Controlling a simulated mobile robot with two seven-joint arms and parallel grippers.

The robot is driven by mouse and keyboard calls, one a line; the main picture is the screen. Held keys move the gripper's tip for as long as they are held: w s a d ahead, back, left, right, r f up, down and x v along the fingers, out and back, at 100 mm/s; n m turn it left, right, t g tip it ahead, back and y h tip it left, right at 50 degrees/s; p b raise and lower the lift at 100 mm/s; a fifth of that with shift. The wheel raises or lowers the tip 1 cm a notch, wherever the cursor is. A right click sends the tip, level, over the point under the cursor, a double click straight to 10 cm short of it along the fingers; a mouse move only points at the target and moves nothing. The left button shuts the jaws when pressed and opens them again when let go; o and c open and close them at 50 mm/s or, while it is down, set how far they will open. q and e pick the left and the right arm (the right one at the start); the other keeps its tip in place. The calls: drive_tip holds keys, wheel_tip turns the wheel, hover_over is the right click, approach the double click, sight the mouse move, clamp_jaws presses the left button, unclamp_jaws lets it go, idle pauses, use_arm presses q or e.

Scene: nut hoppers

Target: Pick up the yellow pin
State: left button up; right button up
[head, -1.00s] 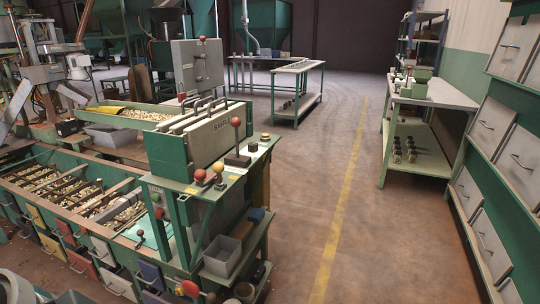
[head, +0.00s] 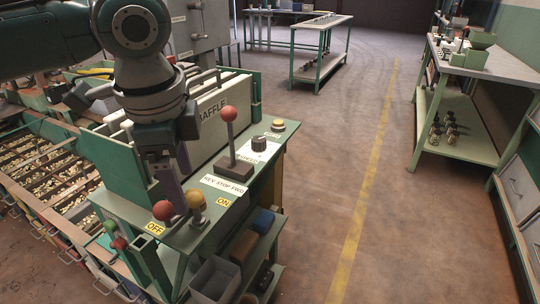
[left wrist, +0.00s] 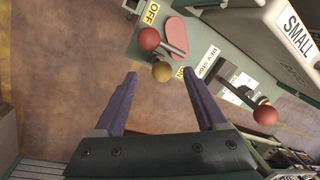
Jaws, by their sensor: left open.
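The yellow pin (head: 195,198) is a yellow ball-topped piece on the front edge of the green control panel (head: 235,183), beside the ON label. In the left wrist view, its yellow ball (left wrist: 162,71) appears between the two purple fingertips. My left gripper (head: 177,180) hangs over the panel, fingers down, beside the pin. It is open, with nothing held. In the left wrist view, my left gripper (left wrist: 158,76) shows both fingers apart. Whether the fingers touch the pin, I cannot tell. My right gripper is not in view.
A red ball knob (head: 163,210) stands close left of the pin by the OFF label. A taller red-topped lever (head: 228,115) stands behind. A black dial (head: 259,144) and yellow button (head: 278,124) lie further back. A grey bin (head: 216,279) sits below.

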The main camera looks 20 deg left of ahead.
sight(191, 192)
use_arm(q)
drive_tip(key=f, duration=0.2)
drive_tip(key=w+f+b, duration=0.1)
drive_tip(key=f, duration=0.2)
drive_tip(key=shift+w+f, duration=0.1)
drive_tip(key=shift+w, duration=0.1)
drive_tip(key=shift+c, duration=0.2)
clamp_jaws()
